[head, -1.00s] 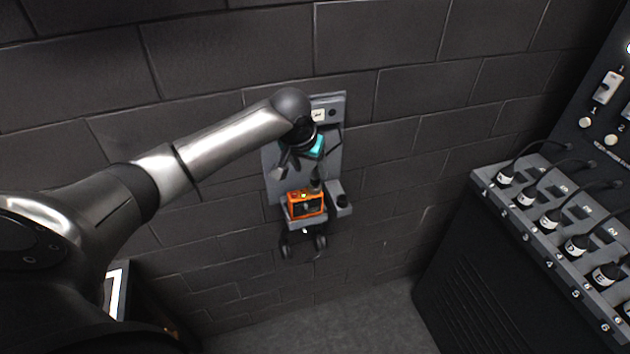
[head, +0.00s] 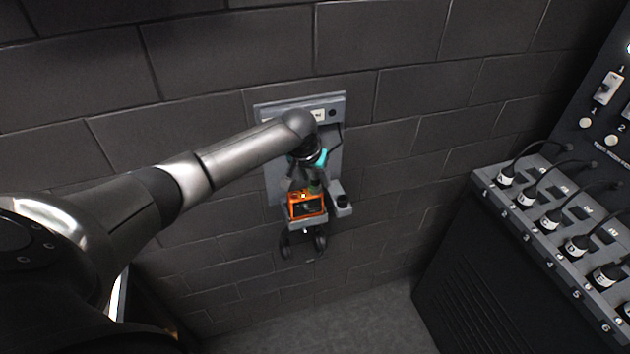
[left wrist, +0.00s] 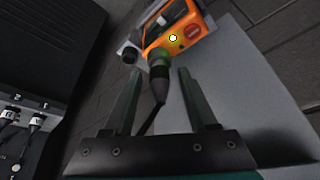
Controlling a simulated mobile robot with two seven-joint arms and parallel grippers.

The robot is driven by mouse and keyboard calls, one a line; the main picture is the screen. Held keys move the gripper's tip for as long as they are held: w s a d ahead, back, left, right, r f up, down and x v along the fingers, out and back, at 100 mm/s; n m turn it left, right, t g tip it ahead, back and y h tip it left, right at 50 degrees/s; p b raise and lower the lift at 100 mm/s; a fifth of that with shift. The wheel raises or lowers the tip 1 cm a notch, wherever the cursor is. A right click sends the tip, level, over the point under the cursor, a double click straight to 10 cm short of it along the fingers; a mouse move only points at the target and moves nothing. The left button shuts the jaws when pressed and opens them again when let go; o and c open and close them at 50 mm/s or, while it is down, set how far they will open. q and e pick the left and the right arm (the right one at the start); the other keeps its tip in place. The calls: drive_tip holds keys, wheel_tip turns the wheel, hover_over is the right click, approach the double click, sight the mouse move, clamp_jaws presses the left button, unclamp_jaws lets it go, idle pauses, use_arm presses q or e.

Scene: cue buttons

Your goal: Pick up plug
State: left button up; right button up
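A black plug (left wrist: 160,72) with a dark cable stands in the face of an orange device (left wrist: 176,32) in the left wrist view. In the head view the orange device (head: 307,206) sits on a small grey wall shelf, and the plug is largely hidden by my gripper. My left gripper (head: 305,184) is just above the device. In the left wrist view its two fingers (left wrist: 157,76) are apart, one on either side of the plug, with gaps that show no clear contact. My right gripper is not in view.
A grey wall plate (head: 265,115) is behind the left gripper. A dark round knob (head: 342,201) is right of the device, and black cables (head: 302,243) hang below. A console (head: 480,180) with several numbered, cabled plugs stands at the right.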

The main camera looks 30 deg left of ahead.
use_arm(q)
clamp_jaws()
drive_tip(key=shift+r, duration=0.1)
idle(0.5)
